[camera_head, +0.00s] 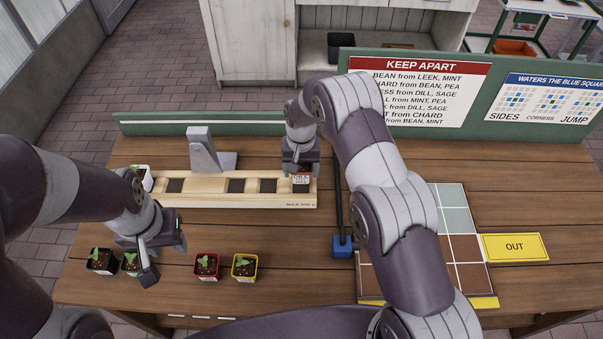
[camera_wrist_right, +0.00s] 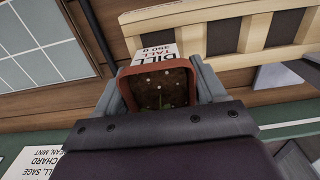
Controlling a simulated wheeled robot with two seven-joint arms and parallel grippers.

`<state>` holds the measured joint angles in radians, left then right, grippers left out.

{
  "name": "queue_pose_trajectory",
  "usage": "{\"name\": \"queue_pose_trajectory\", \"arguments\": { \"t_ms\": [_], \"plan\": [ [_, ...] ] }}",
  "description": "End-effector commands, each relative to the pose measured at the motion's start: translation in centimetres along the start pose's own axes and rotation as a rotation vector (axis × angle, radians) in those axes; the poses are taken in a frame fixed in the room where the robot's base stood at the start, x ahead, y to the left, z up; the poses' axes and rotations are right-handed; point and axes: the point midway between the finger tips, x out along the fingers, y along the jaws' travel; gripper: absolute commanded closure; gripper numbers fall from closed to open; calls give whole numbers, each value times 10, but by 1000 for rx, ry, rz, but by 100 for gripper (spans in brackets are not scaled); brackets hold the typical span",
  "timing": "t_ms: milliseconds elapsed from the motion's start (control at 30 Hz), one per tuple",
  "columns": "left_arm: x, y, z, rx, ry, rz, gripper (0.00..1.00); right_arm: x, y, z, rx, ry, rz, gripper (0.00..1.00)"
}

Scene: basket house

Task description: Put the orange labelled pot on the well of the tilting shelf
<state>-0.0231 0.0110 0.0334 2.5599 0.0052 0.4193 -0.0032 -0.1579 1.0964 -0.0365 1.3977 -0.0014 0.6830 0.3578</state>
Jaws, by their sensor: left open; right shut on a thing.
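The orange pot (camera_wrist_right: 133,82) with a white "DILL TALL" label is between the fingers of my right gripper (camera_wrist_right: 160,92), soil side facing the wrist camera. In the head view, its white label (camera_head: 301,178) shows at the right end of the pale wooden tilting shelf (camera_head: 215,200). I cannot tell whether the pot rests on the shelf or hangs just above it. The shelf has dark square wells; bare ones show left of the pot. A white pot (camera_head: 146,181) is at the shelf's left end. My left gripper (camera_head: 160,262) is open, low over the table near the green pot (camera_head: 130,264).
A black pot (camera_head: 102,262), a red pot (camera_head: 207,268) and a yellow pot (camera_head: 243,268) stand along the front. A grey bracket (camera_head: 207,152) rises behind the shelf. The "KEEP APART" board (camera_head: 420,95) stands behind.

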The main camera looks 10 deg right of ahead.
Motion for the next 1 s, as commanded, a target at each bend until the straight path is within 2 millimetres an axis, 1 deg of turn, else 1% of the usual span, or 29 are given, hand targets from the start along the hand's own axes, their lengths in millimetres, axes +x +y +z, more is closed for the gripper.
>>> {"name": "queue_pose_trajectory", "arguments": {
  "t_ms": [67,100,233,300,467,567,600,633,667,900,967,1000],
  "plan": [
    [-10,0,-1,0,0,0,57,9,0,0,0,-5,2,75],
    [-14,0,-2,0,0,0,57,17,0,0,0,-4,2,75],
    [-19,0,-2,0,0,0,57,36,0,-1,1,0,1,75],
    [-18,0,-2,0,0,0,57,39,0,-1,1,1,1,75],
    [-17,0,-2,0,0,0,57,40,0,-1,1,1,1,75],
    [-13,0,-2,0,0,0,57,43,0,-1,1,1,1,75],
    [-15,0,-2,0,0,0,57,42,0,0,1,0,1,17],
    [-15,0,-2,0,0,0,57,42,0,0,1,0,1,7],
    [-15,0,-2,0,0,0,57,42,0,0,1,0,1,4],
    [-15,0,-2,0,0,0,57,41,0,0,1,0,1,4],
    [-18,0,-2,0,0,0,57,38,0,0,1,0,1,4],
    [-16,0,-2,0,0,0,57,37,0,-1,1,1,1,4]
  ]
}}
